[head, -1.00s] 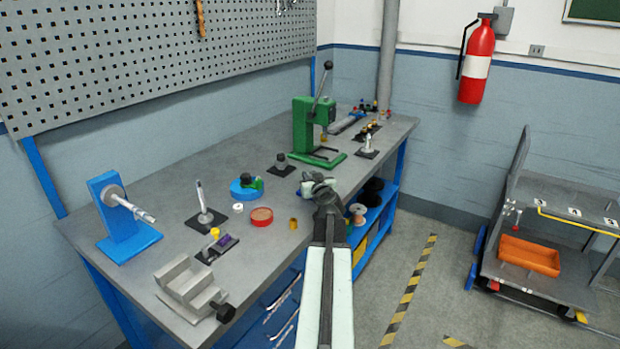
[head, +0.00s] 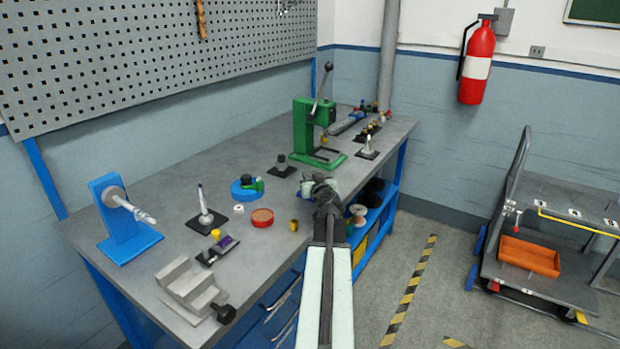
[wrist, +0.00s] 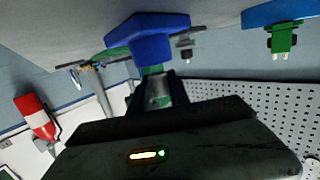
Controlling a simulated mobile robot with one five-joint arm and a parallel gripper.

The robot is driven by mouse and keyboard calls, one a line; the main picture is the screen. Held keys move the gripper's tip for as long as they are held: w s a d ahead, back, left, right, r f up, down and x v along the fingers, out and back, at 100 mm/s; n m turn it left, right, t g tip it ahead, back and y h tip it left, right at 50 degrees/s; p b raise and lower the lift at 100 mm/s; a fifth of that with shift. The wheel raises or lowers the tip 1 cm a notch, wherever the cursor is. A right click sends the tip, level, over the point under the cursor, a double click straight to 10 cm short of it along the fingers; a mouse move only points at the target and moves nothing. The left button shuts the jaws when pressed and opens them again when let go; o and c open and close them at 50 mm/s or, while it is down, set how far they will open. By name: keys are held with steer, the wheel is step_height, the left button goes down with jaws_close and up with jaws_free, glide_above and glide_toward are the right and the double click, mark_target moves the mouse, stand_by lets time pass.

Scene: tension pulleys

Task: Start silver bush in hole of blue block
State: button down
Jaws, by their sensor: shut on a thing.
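My gripper (wrist: 160,82) is shut on a small silver piece (wrist: 159,95), which appears to be the silver bush; only part of it shows between the fingers. The blue block (wrist: 148,42) is just beyond the fingertips in the wrist view, where the picture is upside down. A green strip (wrist: 152,70) shows between the block and the fingers. The hole in the block is not visible, and I cannot tell whether the bush touches it.
On the bench (head: 150,220), a green press (head: 303,130) stands behind the gripper. A round blue base (head: 238,193), a red dish (head: 262,218) and a brass cylinder (head: 294,225) are to its left.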

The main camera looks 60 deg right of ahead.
steer(key=shift+r+p, duration=1.35)
steer(key=shift+r, duration=0.05)
step_height(320, 180, up, 7)
steer(key=p, duration=0.6)
steer(key=shift+f+p, duration=0.2)
steer(key=shift+p, duration=0.15)
steer(key=shift+f+b, duration=0.3)
